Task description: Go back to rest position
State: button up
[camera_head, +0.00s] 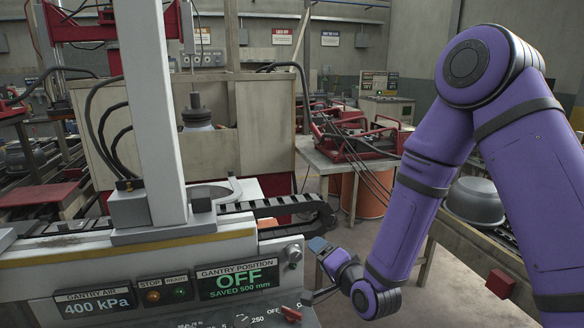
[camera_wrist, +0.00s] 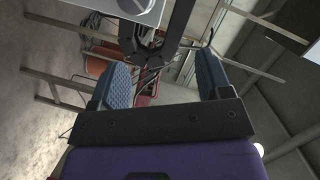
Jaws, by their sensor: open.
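My purple arm fills the right side of the head view, bent at a high elbow with the forearm reaching down. My gripper (camera_head: 322,246) is low in the middle, just right of the control panel's end. In the wrist view, my gripper (camera_wrist: 163,85) shows two blue-grey padded fingers spread wide with nothing between them. The gantry control panel (camera_head: 150,293) shows "GANTRY POSITION OFF, SAVED 500 mm" and "GANTRY AIR 400 kPa". A red selector knob (camera_head: 291,313) sits on its lower face, left of and below my gripper.
A black cable chain (camera_head: 280,205) and a white upright post (camera_head: 157,120) stand on the gantry bench at left. A table (camera_head: 335,165) with red clamps is behind my gripper. A grey round pot (camera_head: 475,201) sits on a bench behind my arm at right.

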jog(key=s+d+r+n+g+h, duration=0.2)
jog(key=s+d+r+n+h, duration=0.1)
jog(key=d+r, duration=0.5)
jog(key=s+d+r+n+g+h, duration=0.25)
jog(key=d+r, duration=0.35)
jog(key=r, duration=0.3)
jog(key=s+d+r+n+g+h, duration=0.1)
jog(key=s+d+r, duration=0.3)
jog(key=s, duration=0.7)
jog(key=s+d+r+n+g+h, duration=0.1)
jog(key=s+d+r+g, duration=0.2)
jog(key=s, duration=0.9)
jog(key=shift+s+d+r+g, duration=0.2)
jog(key=shift+d+r+g, duration=0.15)
jog(key=shift+d+r, duration=0.55)
jog(key=shift+a, duration=0.1)
